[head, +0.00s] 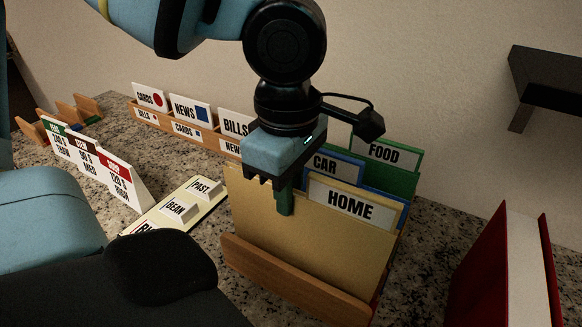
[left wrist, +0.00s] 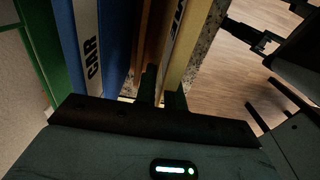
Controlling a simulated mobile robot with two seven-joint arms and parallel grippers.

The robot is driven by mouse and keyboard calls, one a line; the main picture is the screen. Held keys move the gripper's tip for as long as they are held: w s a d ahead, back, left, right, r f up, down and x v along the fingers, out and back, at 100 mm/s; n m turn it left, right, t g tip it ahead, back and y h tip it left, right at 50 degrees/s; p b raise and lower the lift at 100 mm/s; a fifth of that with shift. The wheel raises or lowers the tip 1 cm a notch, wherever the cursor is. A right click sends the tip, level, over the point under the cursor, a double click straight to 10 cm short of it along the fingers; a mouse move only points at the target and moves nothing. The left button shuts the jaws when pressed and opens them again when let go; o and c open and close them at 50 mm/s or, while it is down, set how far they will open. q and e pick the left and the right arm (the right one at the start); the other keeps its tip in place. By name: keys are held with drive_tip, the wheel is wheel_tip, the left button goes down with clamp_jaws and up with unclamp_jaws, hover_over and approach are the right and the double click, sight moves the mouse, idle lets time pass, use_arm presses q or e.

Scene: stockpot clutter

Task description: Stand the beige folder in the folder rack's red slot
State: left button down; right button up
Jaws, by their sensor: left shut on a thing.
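The beige folder (head: 300,235), with a white tab reading HOME, is upright at the front of the wooden folder rack (head: 285,280). Its lower edge is hidden behind the rack's front board, so I cannot tell how deep it sits. My left gripper (head: 284,203) points down and is shut on the folder's top edge, left of the tab. The left wrist view shows the fingers (left wrist: 162,95) around the beige folder (left wrist: 182,55). A little red shows at the rack's right front corner; the slot floor is hidden.
Behind it stand a blue CAR folder (head: 345,168) and a green FOOD folder (head: 395,165). A wooden card box (head: 195,140), white label stand (head: 120,180) and cream key panel (head: 180,208) lie left. A red binder (head: 485,270) stands right, with bare counter between.

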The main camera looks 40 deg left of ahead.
use_arm(q)
drive_tip(key=shift+f, duration=0.15)
use_arm(e)
drive_tip(key=shift+w, duration=0.1)
use_arm(q)
drive_tip(key=c, duration=1.4)
unclamp_jaws()
use_arm(e)
drive_tip(key=shift+f, duration=0.1)
